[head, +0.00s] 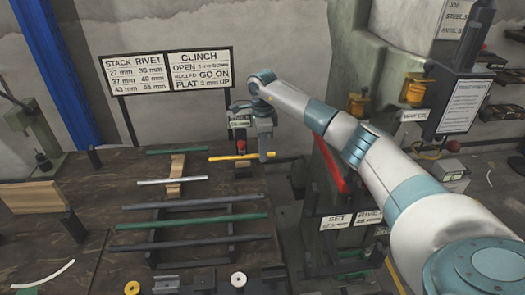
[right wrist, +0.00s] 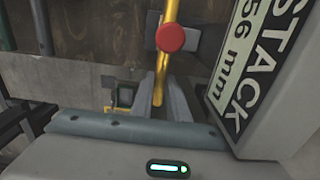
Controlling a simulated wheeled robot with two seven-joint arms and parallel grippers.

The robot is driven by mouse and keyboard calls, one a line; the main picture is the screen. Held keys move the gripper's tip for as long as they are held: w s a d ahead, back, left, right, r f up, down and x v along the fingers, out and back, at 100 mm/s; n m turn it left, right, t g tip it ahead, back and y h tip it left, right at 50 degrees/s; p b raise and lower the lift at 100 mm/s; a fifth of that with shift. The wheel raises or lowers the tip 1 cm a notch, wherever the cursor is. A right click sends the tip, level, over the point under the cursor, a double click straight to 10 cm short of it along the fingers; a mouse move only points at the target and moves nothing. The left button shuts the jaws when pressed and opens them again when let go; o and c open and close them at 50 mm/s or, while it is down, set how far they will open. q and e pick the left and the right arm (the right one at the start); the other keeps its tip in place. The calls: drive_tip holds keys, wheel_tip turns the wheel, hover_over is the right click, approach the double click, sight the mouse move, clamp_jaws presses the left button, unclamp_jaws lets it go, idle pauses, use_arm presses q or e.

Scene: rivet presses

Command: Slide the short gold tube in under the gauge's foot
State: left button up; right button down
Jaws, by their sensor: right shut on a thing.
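The short gold tube (head: 232,157) lies level at the back of the bench in the head view. My right gripper (head: 263,157) is shut on its right part; in the right wrist view the fingers (right wrist: 160,100) close around the tube (right wrist: 164,68). The gauge (head: 240,123) stands just left of the gripper, with a red round part (head: 241,146) above the tube. In the right wrist view this red part (right wrist: 171,38) overlaps the tube, and I cannot tell whether they touch. The gauge's panel (right wrist: 245,70) reads STACK 56 mm. My left gripper is not in view.
A green tube (head: 172,151) and a silver tube (head: 172,181) lie left of the gauge. A rack (head: 158,240) with several dark and green tubes is nearer. A large press (head: 345,130) stands right of the bench. Two signs (head: 168,68) stand behind.

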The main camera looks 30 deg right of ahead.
drive_tip(key=c, duration=1.6)
unclamp_jaws()
drive_tip(key=shift+c, duration=0.2)
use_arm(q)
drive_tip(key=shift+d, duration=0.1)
